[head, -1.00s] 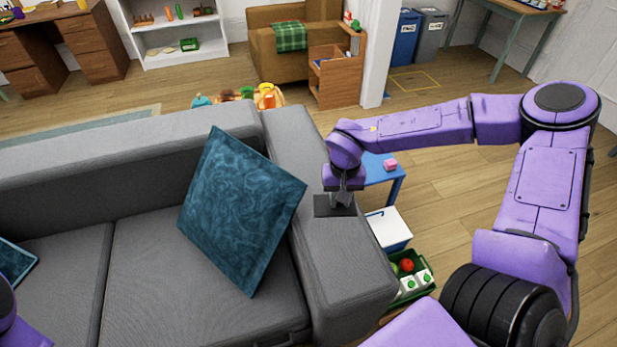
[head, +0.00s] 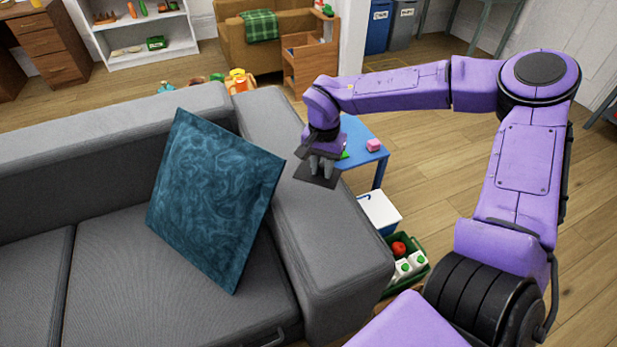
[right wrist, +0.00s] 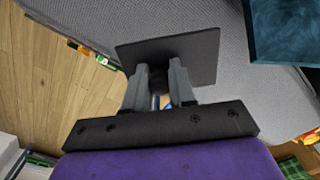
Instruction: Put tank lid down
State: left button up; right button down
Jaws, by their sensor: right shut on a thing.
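The tank lid (head: 315,174) is a thin flat dark grey square plate. My right gripper (head: 322,166) is shut on it and holds it by the middle, over the sofa's right armrest. In the right wrist view the lid (right wrist: 190,52) shows beyond the fingertips, and the two fingers (right wrist: 159,80) close on a small dark knob at its middle. The lid looks tilted in the head view; I cannot tell whether it touches the armrest. My left gripper is not in view. I see no tank that I can make out.
The grey sofa armrest (head: 335,240) has a bare top. A teal cushion (head: 215,200) leans on the sofa.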

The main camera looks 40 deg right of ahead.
send_over(310, 187)
notch_tip(310, 187, down, 6)
jog(key=shift+f+b, duration=0.15)
jog(key=shift+b, duration=0.3)
notch_tip(310, 187, down, 3)
jog(key=c, duration=0.9)
grip_release()
jog(key=shift+f, duration=0.1)
jog(key=shift+c, duration=0.2)
